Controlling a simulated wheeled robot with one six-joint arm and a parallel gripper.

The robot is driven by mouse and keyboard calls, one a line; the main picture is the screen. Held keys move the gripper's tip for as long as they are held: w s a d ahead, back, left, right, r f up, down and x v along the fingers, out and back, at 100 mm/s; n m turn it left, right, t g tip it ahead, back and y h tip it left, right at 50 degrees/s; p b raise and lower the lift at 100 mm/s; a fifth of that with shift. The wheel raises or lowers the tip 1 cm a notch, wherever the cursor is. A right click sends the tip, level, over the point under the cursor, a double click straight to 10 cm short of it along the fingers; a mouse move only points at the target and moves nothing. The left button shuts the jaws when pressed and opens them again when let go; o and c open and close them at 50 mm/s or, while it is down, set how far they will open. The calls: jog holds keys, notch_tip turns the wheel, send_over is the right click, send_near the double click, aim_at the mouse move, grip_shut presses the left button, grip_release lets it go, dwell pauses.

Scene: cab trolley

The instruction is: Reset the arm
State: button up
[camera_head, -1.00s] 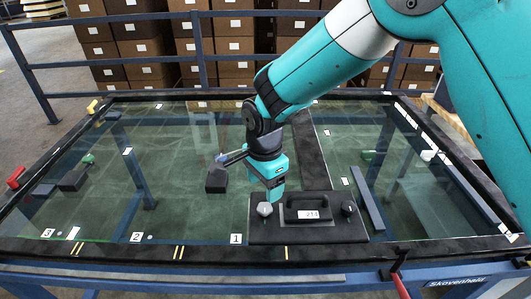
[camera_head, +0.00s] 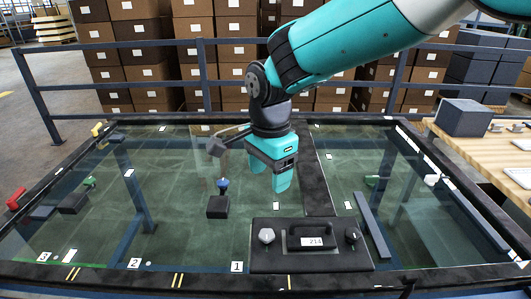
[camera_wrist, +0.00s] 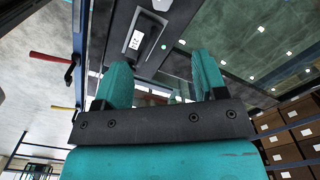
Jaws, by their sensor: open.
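My gripper (camera_head: 272,180) hangs from the teal arm above the glass table, fingers pointing down. It is open and nothing shows between its fingers. It is a little above and behind the black trolley plate (camera_head: 262,259), apart from it.
A black block with a blue knob (camera_head: 218,205) stands on the glass left of my gripper. A red handle (camera_head: 16,199) and a yellow handle (camera_head: 98,129) sit at the left frame. A blue railing (camera_head: 200,83) and stacked boxes stand behind. A wooden bench (camera_head: 490,150) is at right.

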jog(key=s+d+r+n+y, duration=0.1)
jog(key=s+d+r+n, duration=0.1)
jog(key=s+d+n, duration=0.2)
jog(key=s+d+r+n+y, duration=0.1)
jog(key=s+d+n, duration=0.3)
jog(key=s+n, duration=0.4)
jog(key=s+d+r+n+y, duration=0.2)
jog(key=s+d+r+n, duration=0.2)
jog(key=s, duration=0.5)
jog(key=shift+s+d+n, duration=0.3)
jog(key=shift+s+n, duration=0.1)
jog(key=shift+n, duration=0.6)
